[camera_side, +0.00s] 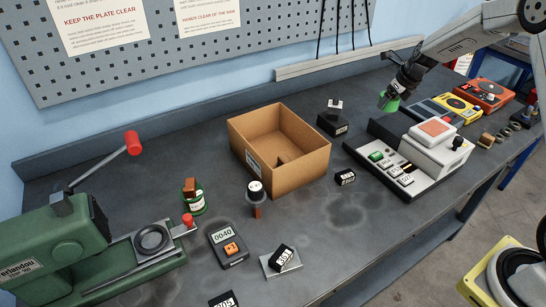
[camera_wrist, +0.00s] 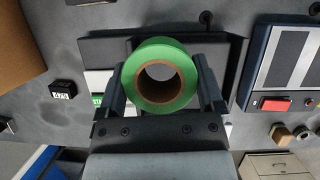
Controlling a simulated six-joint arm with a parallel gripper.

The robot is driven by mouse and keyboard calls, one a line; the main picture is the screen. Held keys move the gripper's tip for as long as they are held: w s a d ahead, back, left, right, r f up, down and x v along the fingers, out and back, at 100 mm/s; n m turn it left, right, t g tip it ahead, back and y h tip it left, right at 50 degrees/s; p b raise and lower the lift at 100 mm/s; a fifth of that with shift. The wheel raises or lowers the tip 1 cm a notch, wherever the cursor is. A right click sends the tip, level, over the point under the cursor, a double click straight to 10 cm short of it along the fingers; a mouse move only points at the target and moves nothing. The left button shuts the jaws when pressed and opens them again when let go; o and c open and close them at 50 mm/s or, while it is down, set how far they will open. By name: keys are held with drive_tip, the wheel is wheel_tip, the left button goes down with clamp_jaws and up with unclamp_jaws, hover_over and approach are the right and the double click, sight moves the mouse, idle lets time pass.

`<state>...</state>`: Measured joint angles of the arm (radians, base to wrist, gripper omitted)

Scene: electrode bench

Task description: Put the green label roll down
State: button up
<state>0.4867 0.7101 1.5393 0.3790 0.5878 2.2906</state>
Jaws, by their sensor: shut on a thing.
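The green label roll (camera_wrist: 160,74) is a green ring with a brown cardboard core, held between the two fingers of my gripper (camera_wrist: 163,92) in the wrist view. In the side view the roll (camera_side: 390,104) shows as a small green shape at the tip of my gripper (camera_side: 391,95). My gripper is shut on it and points downward. The roll is in the air over the back of the bench, by the white and grey label machine (camera_side: 432,148). Whether it touches anything below is hidden.
An open cardboard box (camera_side: 280,150) stands mid-bench, with a small black device (camera_side: 333,118) behind it. A black numbered block (camera_side: 345,177) lies between box and machine. Yellow (camera_side: 458,108) and orange (camera_side: 484,93) meters stand at right. A green press (camera_side: 60,250) is at left.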

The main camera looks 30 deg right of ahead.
drive_tip(key=w+d+f, duration=0.2)
drive_tip(key=w+f, duration=0.1)
drive_tip(key=w, duration=0.2)
hover_over(364, 119)
drive_tip(key=s, duration=0.1)
wheel_tip(364, 119, down, 5)
drive_tip(key=shift+s+r, duration=0.15)
drive_tip(key=shift+r, duration=0.05)
drive_tip(key=shift+f, duration=0.1)
drive_tip(key=shift+f, duration=0.1)
drive_tip(key=shift+w+f, duration=0.15)
drive_tip(key=shift+w, duration=0.05)
drive_tip(key=shift+f, duration=1.5)
drive_tip(key=shift+f, duration=0.15)
drive_tip(key=o, duration=1.1)
